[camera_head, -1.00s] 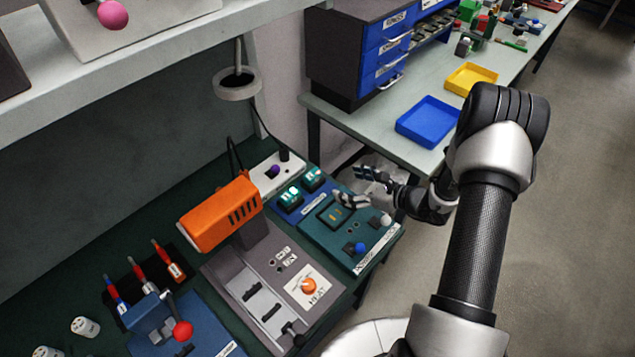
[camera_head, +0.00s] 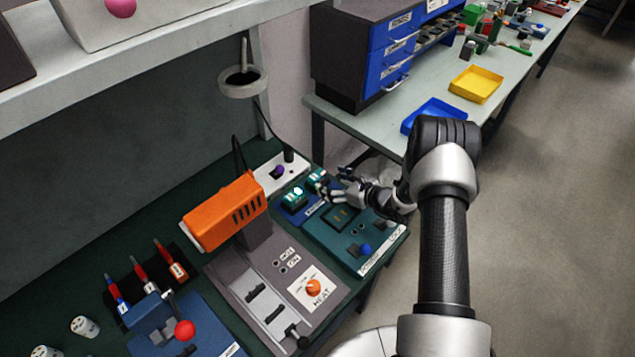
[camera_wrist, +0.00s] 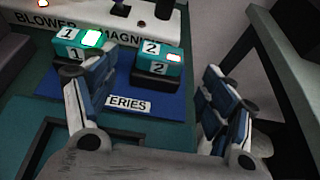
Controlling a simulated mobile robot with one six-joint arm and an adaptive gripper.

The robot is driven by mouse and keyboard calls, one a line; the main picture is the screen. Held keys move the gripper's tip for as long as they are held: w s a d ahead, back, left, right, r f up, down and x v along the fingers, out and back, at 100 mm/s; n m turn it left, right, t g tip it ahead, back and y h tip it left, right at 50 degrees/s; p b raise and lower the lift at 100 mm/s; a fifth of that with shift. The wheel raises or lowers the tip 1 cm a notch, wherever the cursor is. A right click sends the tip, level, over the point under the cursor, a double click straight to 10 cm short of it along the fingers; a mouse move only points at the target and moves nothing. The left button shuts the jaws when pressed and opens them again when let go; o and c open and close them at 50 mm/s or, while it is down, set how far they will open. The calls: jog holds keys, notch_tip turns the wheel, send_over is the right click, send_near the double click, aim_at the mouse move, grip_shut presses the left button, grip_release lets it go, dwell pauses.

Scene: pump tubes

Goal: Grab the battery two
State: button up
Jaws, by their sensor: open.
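Battery two (camera_wrist: 158,60) is a teal block marked 2 with a small red-orange light, standing in a dark holder on the blue batteries mat (camera_wrist: 180,105). In the head view, battery two (camera_head: 317,178) sits behind battery one and just left of my gripper (camera_head: 338,184). Battery one (camera_wrist: 84,42), teal with a bright green light, is left of it. In the wrist view, my gripper (camera_wrist: 155,76) is open and empty. Battery two appears between the two fingers, beyond their tips. The left finger partly covers battery one. I see no contact with battery two.
A white blower and magnet panel (camera_wrist: 115,14) lies behind the batteries. A teal panel with a blue knob (camera_head: 365,249) is in front of them. An orange blower (camera_head: 226,212) stands to the left. A second table with blue and yellow trays (camera_head: 475,84) is at the right.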

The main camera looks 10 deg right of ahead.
aim_at(317, 174)
jog(key=x, duration=0.3)
jog(key=b+x, duration=0.1)
jog(key=x, duration=0.1)
jog(key=shift+w+r, duration=0.2)
jog(key=shift+r, duration=0.15)
jog(key=shift+c, duration=0.2)
jog(key=shift+r, duration=0.1)
jog(key=c, duration=1.4)
